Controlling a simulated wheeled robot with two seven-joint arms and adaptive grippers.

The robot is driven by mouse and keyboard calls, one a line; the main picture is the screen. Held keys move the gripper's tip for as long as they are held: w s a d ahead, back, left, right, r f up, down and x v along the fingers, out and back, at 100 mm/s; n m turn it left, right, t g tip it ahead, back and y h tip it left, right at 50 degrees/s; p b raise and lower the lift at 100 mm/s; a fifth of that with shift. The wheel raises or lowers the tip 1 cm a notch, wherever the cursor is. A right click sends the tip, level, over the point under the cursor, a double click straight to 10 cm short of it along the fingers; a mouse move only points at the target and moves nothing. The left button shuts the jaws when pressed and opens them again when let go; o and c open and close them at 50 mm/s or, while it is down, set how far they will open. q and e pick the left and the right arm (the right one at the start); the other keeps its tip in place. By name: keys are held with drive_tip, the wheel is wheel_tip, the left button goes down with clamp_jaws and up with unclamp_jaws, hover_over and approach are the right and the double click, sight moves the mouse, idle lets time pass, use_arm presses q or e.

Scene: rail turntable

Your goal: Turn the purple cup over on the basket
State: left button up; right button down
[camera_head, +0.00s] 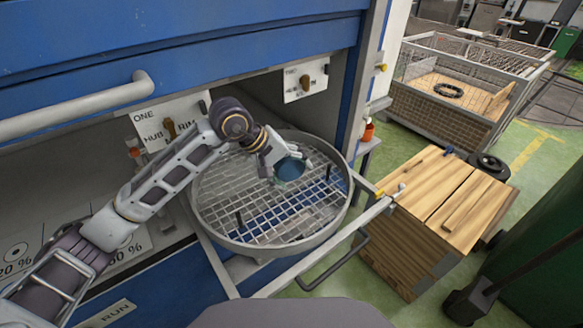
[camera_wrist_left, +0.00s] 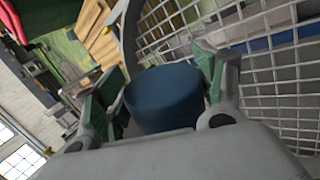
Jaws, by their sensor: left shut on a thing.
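The round wire-mesh basket (camera_head: 240,237) is out on its rails in front of the blue cabinet. A dark blue cup (camera_head: 290,171), the only cup I see, is over the far right part of the mesh. My left gripper (camera_head: 281,160) is shut on it. In the left wrist view the cup (camera_wrist_left: 165,100) sits between the green-padded fingers of the gripper (camera_wrist_left: 160,95), with the mesh (camera_wrist_left: 270,85) beyond it. I cannot tell whether the cup touches the mesh or which end is its mouth. My right gripper is not in view.
Upright pegs (camera_head: 239,220) stand in the basket, which is otherwise mostly bare. A rail bar (camera_head: 335,243) crosses in front of it. A wooden crate (camera_head: 440,200) stands to the right, and a wire cage bin (camera_head: 440,110) is farther back.

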use_arm(q)
drive_tip(key=shift+s+a+f+m+g, duration=0.1)
drive_tip(key=shift+m+g, duration=0.3)
drive_tip(key=shift+m, duration=0.3)
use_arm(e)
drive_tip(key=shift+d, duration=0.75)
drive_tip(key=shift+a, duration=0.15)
